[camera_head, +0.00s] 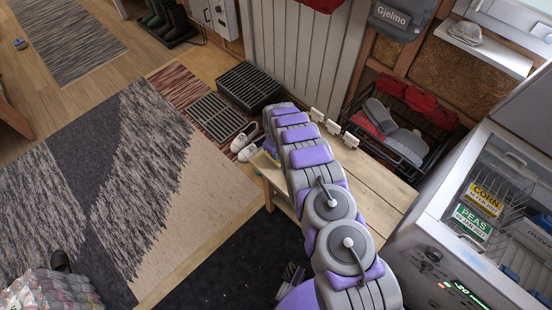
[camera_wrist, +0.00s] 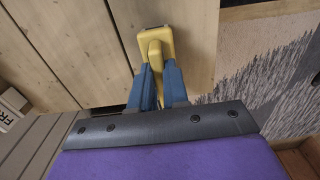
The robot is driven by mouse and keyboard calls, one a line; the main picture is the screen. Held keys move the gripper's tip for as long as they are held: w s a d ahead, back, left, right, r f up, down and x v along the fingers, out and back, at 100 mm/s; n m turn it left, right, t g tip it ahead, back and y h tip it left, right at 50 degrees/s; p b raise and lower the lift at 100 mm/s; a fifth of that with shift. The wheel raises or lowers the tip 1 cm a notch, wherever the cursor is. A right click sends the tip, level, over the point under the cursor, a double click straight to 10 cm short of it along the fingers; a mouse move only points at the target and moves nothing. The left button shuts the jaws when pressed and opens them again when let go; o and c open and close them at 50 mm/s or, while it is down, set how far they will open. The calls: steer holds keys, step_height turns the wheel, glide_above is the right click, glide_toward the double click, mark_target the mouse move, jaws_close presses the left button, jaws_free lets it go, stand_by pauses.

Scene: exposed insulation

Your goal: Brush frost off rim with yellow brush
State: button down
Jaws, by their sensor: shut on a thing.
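In the wrist view, my gripper (camera_wrist: 157,78) has two blue fingers closed around a yellow piece (camera_wrist: 157,42), which looks like the yellow brush's handle. Its bristles are not visible. The yellow piece is over pale wooden planks. In the head view, my arm reaches away over the wooden bench, and it hides the gripper and brush. The open freezer (camera_head: 450,178) stands at the right, apart from the arm's far end. Its pale rim surrounds wire baskets with CORN (camera_head: 485,197) and PEAS (camera_head: 472,224) labels. Frost on the rim is not clear at this size.
The wooden bench (camera_head: 385,195) lies under and right of my arm. A dark rack (camera_head: 395,150) with grey and red items stands behind it. White shoes (camera_head: 245,140) and a black crate (camera_head: 248,86) are on the floor beyond. Rugs (camera_head: 130,165) cover open floor left.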

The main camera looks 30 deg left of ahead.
steer(key=shift+s+a+f, duration=0.25)
steer(key=shift+a+f, duration=0.15)
steer(key=shift+a, duration=0.3)
steer(key=shift+d, duration=0.5)
steer(key=shift+d+r, duration=0.15)
steer(key=shift+r, duration=0.1)
steer(key=shift+w+a+r+p, duration=0.1)
steer(key=shift+a+r+p, duration=0.15)
steer(key=shift+r, duration=0.5)
steer(key=shift+w+a+r+p, duration=0.1)
steer(key=shift+a+r+p, duration=0.1)
steer(key=shift+r, duration=0.5)
steer(key=shift+d+r+p, duration=0.15)
steer(key=shift+r+p, duration=0.05)
steer(key=shift+r, duration=0.55)
steer(key=shift+d+r+p, duration=0.15)
steer(key=shift+r, duration=0.6)
steer(key=shift+a+f, duration=0.1)
steer(key=shift+a, duration=0.1)
